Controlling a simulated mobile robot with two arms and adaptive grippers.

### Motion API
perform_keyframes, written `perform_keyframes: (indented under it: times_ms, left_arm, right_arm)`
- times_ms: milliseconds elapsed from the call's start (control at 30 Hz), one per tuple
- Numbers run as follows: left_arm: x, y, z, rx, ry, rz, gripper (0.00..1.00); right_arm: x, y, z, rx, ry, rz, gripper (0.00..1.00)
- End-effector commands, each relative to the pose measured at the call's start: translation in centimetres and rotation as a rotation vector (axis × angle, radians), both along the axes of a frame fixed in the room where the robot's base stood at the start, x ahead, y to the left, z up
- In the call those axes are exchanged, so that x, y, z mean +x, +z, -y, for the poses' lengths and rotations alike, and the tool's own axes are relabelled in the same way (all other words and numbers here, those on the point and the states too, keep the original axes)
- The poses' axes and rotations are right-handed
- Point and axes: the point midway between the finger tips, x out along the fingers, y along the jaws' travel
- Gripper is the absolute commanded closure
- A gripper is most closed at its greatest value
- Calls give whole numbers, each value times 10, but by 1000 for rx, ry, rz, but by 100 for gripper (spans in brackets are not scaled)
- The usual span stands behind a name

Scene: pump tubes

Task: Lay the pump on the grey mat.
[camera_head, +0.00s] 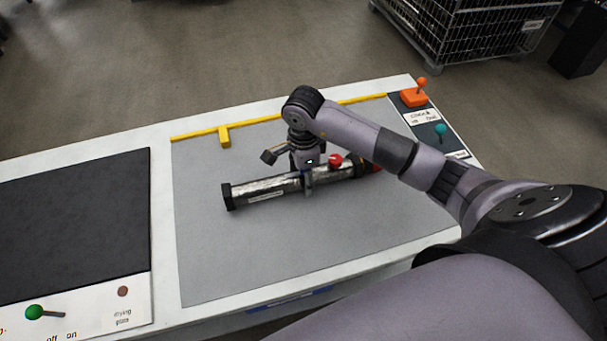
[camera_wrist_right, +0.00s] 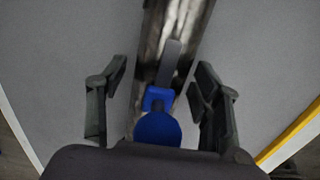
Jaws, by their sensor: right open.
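The pump (camera_head: 265,191) is a long silver cylinder with a black cap at its left end and red parts near its right end. It lies on its side on the grey mat (camera_head: 215,260) in the head view. My right gripper (camera_head: 307,184) is over the middle of the pump, pointing down. In the right wrist view the pump's silver body (camera_wrist_right: 178,40) runs between the two open fingers of my right gripper (camera_wrist_right: 160,100), with a gap on each side. A blue part (camera_wrist_right: 158,128) shows between the fingers. My left gripper is out of view.
A yellow rail (camera_head: 270,118) with a small stub runs along the mat's back edge. A black drying plate (camera_head: 75,220) with a green lever (camera_head: 35,312) is at the left. Orange (camera_head: 414,97) and teal (camera_head: 440,130) levers stand at the right. The mat's front is clear.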

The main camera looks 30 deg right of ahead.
Motion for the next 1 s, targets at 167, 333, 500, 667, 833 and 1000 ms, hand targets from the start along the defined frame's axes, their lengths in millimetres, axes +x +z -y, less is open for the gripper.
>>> perform_keyframes:
  times_ms: [167, 333, 500, 667, 833, 1000]
  left_arm:
    - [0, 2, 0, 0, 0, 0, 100]
    - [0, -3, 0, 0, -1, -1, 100]
    - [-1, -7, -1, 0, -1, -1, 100]
    - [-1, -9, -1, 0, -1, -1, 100]
    - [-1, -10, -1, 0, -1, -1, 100]
    - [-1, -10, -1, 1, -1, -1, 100]
  right_arm:
    - [1, 8, 0, 0, 0, 3, 41]
    - [2, 39, 1, -1, 2, 8, 41]
    - [2, 77, 1, -2, 1, 7, 41]
    - [1, 104, 0, -1, 1, 5, 41]
    - [1, 120, 0, 0, 1, 2, 41]
    - [0, 123, 0, 0, 0, -1, 41]
